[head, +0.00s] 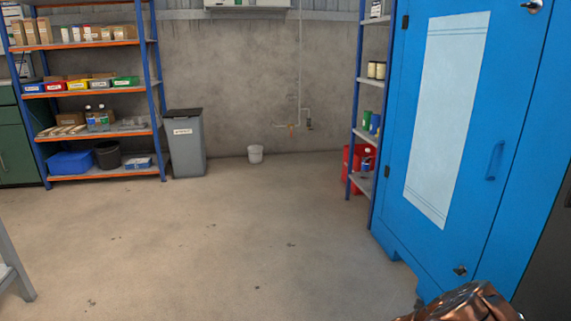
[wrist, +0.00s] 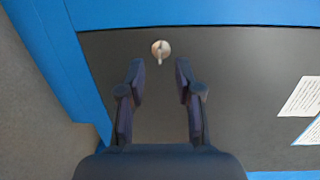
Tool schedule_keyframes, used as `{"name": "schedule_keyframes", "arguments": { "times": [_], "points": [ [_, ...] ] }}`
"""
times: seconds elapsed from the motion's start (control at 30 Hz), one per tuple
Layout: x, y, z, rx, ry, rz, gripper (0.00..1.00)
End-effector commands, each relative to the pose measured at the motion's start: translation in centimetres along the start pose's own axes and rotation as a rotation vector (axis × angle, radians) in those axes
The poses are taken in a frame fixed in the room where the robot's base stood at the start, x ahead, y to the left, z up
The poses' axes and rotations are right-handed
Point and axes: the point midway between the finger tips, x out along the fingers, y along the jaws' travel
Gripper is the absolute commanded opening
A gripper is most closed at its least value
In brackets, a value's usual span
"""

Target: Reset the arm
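My gripper (wrist: 158,82) shows in the wrist view with its two dark fingers spread apart and nothing between them. It is open and empty. Beyond the fingertips is a dark grey panel (wrist: 230,75) framed in blue, with a small round metal knob or lock (wrist: 160,48) on it. In the head view only a coppery, shiny part of my arm (head: 468,303) shows at the bottom right; the gripper itself is out of that view.
A blue cabinet (head: 400,235) with a handle stands close at the right. Shelves (head: 100,90) and a grey bin (head: 186,145) stand at the back left. The middle floor (head: 220,230) is clear.

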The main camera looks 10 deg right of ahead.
Motion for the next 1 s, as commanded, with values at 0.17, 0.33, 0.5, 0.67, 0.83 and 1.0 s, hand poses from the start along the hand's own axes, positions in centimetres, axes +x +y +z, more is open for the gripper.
{"name": "schedule_keyframes", "arguments": {
  "times": [0.17, 0.33, 0.5, 0.67, 0.83, 1.0],
  "points": [
    [-3.9, -5.9, 8.8, -0.003, -0.23, 0.141, 0.34],
    [-9.4, -11.0, 16.2, -0.051, -0.477, 0.245, 0.34],
    [-16.2, -16.6, 21.7, -0.131, -0.729, 0.313, 0.34],
    [-23.6, -22.2, 25.0, -0.238, -0.971, 0.346, 0.34],
    [-31.9, -28.6, 26.2, -0.39, -1.228, 0.341, 0.34],
    [-40.0, -34.6, 24.8, -0.585, -1.476, 0.305, 0.34]
  ]
}}
